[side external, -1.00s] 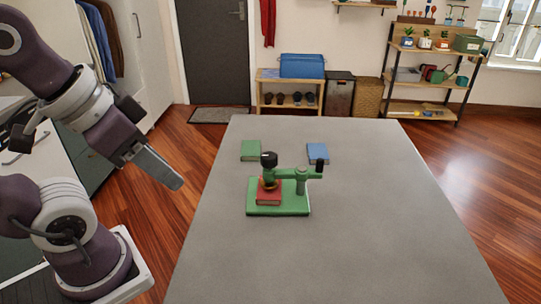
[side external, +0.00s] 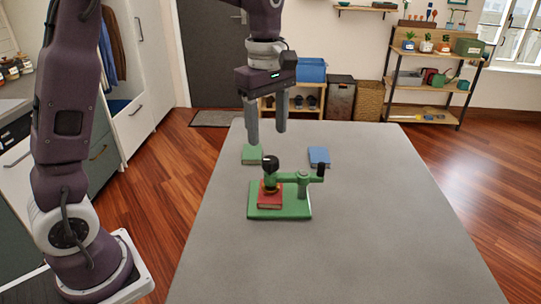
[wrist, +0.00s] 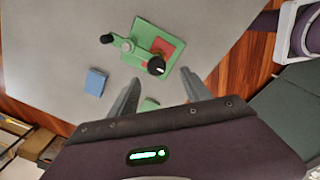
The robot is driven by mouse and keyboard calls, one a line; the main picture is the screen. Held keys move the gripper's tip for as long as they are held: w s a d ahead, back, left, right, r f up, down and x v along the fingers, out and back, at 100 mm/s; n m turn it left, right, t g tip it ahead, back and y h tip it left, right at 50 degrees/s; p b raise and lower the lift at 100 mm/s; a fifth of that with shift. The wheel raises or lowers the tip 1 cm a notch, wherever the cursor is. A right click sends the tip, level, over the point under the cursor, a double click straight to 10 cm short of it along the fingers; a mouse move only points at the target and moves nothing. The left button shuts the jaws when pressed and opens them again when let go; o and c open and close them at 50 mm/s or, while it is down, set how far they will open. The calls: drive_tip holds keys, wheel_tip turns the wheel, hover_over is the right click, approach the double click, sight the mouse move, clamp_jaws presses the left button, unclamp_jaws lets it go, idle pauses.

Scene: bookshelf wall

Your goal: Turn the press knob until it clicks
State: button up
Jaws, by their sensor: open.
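A green press (side external: 291,204) stands on the grey table, with a red book (side external: 269,200) on its base under the pressing end. A black round knob (side external: 270,162) tops the press on its left side; it also shows in the wrist view (wrist: 156,66). A second, upright black handle (side external: 320,169) is at the right end of the green arm. My gripper (side external: 267,138) points down, open and empty, above and behind the knob and apart from it. In the wrist view my fingers (wrist: 160,88) are spread, with the knob just beyond them.
A green book (side external: 252,154) lies on the table behind the press, close under my left finger in the side view. A blue book (side external: 319,157) lies behind the press to the right. The front and right of the table (side external: 390,220) are clear.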

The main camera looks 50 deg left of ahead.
sight(271, 160)
drive_tip(key=shift+n, duration=0.4)
drive_tip(key=f, duration=0.5)
drive_tip(key=w+f, duration=0.1)
drive_tip(key=f, duration=0.2)
drive_tip(key=shift+a, duration=0.1)
clamp_jaws()
